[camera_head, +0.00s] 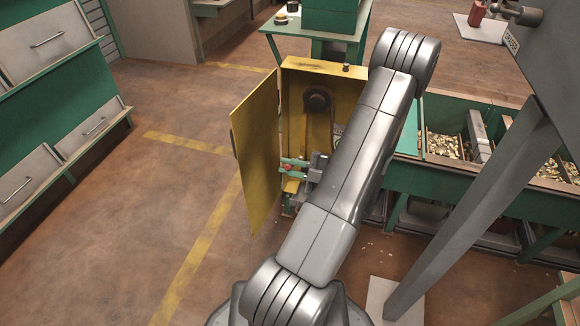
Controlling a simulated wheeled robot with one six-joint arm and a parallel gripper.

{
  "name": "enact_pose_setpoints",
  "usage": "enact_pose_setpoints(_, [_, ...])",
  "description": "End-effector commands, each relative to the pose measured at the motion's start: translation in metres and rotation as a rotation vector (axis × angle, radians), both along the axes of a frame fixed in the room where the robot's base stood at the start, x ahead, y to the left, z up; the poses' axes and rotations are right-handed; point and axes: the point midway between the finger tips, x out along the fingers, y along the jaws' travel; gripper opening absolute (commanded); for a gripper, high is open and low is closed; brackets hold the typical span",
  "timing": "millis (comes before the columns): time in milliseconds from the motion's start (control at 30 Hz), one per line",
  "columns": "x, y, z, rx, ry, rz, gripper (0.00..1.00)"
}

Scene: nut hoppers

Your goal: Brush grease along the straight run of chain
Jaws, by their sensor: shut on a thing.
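The yellow cabinet (322,66) stands open in the middle of the view. A dark round sprocket (318,98) shows high inside it. A brownish strip (306,130), which looks like the chain run, goes down from the sprocket. My gripper (289,167) is at the lower front of the cabinet opening, below the sprocket. It is shut on a small reddish thing, which looks like the brush handle. The bristles cannot be made out, nor whether they touch the chain. My arm hides the right part of the cabinet's inside.
The yellow door (257,155) hangs open to the left, close beside my gripper. Green hoppers with nuts (443,146) stand at the right. A green table (318,30) is behind the cabinet. The floor (150,215) at the left is clear, with yellow lines.

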Motion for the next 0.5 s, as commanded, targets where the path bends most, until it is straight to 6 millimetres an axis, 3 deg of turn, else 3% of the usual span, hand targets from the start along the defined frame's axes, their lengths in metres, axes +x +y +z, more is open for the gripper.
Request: enact_pose_setpoints(500, [0.0077, -0.0026, -0.0002, 0.0, 0.0, 0.0, 0.0])
